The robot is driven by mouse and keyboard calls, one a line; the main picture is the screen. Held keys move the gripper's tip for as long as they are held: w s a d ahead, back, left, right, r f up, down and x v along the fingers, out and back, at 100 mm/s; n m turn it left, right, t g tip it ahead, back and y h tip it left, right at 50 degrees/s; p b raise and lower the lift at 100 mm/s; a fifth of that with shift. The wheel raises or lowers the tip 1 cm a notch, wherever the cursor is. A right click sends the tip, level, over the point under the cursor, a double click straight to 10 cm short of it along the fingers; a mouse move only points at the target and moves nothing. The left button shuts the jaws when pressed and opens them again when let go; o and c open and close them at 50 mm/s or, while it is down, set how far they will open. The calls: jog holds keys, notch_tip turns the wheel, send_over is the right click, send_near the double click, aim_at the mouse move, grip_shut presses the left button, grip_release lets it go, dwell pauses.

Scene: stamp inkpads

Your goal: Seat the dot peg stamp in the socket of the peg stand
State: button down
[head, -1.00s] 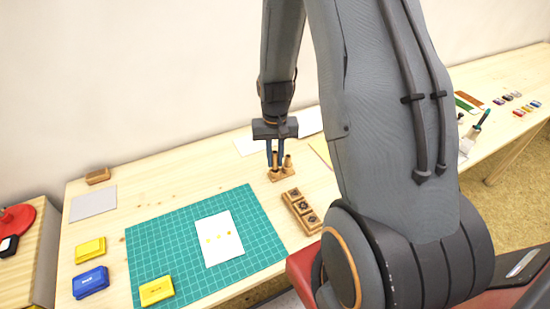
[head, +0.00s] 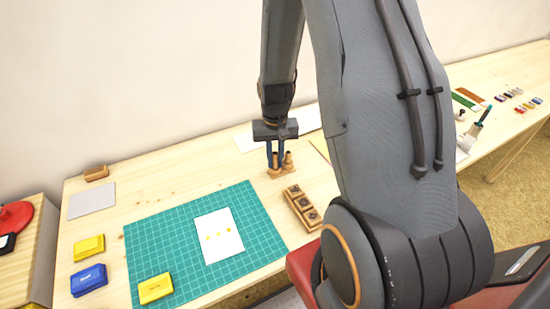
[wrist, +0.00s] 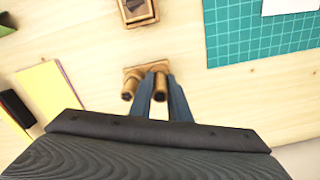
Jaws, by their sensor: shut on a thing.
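My gripper (head: 275,164) is shut on a wooden peg stamp (wrist: 159,88), taken to be the dot peg stamp, a small upright cylinder with a dark top. The held stamp is right over or in the small wooden peg stand (head: 281,172). The stand also shows in the wrist view (wrist: 137,71), beneath the fingers. The fingers hide the stamp's lower end, so I cannot tell how deep it sits in a socket. A second wooden peg stamp (head: 288,158) stands upright in the stand, close beside the right finger in the head view.
A wooden tray of square stamps (head: 301,209) lies just in front of the stand. A green cutting mat (head: 160,250) with a white card (head: 219,236) lies to the left, near yellow and blue inkpads (head: 89,280). Bare table surrounds the stand.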

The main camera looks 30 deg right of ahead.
aim_at(275, 154)
jog(key=shift+f, duration=0.25)
jog(key=c, duration=1.6)
grip_release()
jog(key=shift+r, duration=0.1)
jog(key=shift+r+b, duration=0.85)
jog(key=shift+r, duration=3)
